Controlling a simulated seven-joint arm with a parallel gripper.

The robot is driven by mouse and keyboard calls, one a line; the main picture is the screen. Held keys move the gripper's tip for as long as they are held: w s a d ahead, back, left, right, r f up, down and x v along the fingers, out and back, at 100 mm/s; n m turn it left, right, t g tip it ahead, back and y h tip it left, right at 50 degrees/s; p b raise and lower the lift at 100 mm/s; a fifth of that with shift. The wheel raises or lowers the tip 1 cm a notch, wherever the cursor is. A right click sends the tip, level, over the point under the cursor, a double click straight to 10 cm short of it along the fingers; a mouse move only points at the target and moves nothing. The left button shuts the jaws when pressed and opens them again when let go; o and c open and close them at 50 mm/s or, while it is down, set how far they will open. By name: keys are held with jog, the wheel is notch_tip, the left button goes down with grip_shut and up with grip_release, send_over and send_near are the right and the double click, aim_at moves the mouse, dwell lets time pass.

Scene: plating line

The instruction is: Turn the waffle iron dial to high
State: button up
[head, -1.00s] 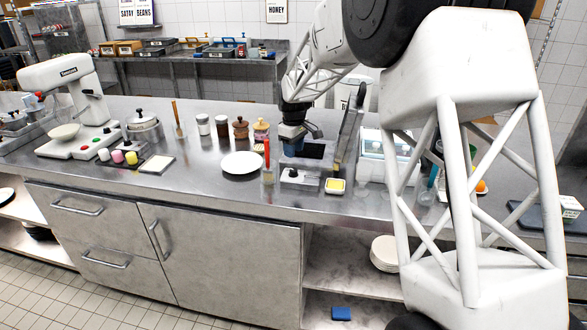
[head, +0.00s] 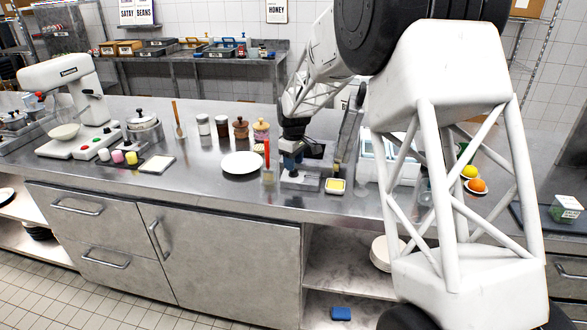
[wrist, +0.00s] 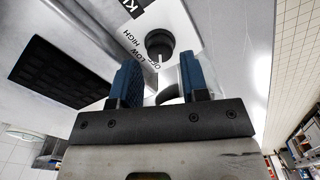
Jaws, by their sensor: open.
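The waffle iron (head: 313,184) stands on the steel counter with its lid (head: 350,130) raised; its dark grid plate (wrist: 55,60) shows in the wrist view. Its dial (wrist: 160,43) is a round black knob with a white pointer mark, beside the printed words OFF, LOW and HIGH. The mark looks to be at OFF. My gripper (wrist: 157,72) is open and empty, with its two blue fingers apart and the dial just beyond them, roughly centred between the tips. In the head view my gripper (head: 291,162) is over the iron's front and hides the dial.
A white plate (head: 242,162) and a red-handled tool (head: 267,153) in a clear holder are left of the iron. A yellow-filled square dish (head: 335,186) sits at its front right. A glass-sided case (head: 400,165) stands to the right, partly behind my arm.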

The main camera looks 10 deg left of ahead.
jog(key=shift+f, duration=1.4)
jog(key=shift+c, duration=0.3)
jog(key=c, duration=0.6)
